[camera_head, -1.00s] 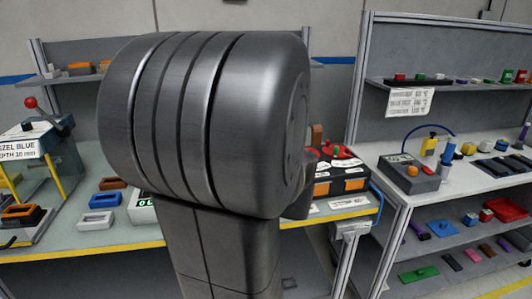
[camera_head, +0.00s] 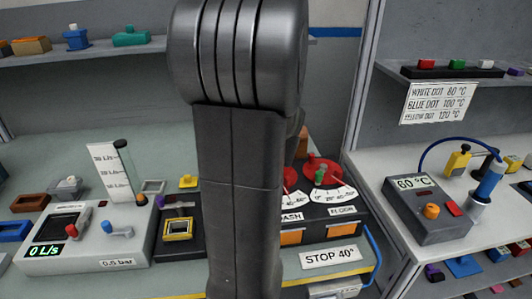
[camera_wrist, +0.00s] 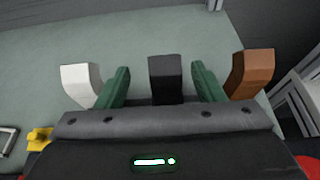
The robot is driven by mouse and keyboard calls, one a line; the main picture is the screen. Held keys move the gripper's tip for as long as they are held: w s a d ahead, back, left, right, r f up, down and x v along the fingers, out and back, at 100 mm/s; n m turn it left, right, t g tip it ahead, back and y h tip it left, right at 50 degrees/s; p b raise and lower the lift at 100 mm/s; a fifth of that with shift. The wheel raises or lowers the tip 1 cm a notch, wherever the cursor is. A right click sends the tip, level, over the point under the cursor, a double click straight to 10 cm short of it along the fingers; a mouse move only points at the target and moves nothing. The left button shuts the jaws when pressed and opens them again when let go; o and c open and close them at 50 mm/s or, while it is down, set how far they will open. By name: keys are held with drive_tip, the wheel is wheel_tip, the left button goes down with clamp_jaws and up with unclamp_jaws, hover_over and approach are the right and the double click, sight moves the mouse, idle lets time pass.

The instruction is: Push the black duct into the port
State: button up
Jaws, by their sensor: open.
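In the wrist view, the black duct (camera_wrist: 165,75) stands between a white duct (camera_wrist: 80,82) on the left and a brown duct (camera_wrist: 250,72) on the right. My gripper (camera_wrist: 160,82) is open, with one green finger on each side of the black duct and a visible gap on both sides. The duct's lower end and the port are hidden behind my gripper body. In the head view, my arm covers the black duct and my gripper. The dashboard module (camera_head: 345,224), with red dials, shows right of my arm, and part of the brown duct (camera_head: 303,141) shows behind it.
A 0 L/s flow tester (camera_head: 85,238) and a small dark fixture with a yellow frame (camera_head: 178,230) stand left of my arm. A 60 °C box (camera_head: 425,208) stands on the right bench. A shelf post (camera_head: 362,80) rises between the benches.

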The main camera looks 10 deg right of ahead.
drive_tip(key=shift+d+x, duration=0.15)
drive_tip(key=shift+x, duration=1.3)
drive_tip(key=shift+d+x, duration=0.15)
drive_tip(key=shift+x, duration=1.35)
drive_tip(key=shift+s, duration=0.15)
drive_tip(key=c, duration=1.3)
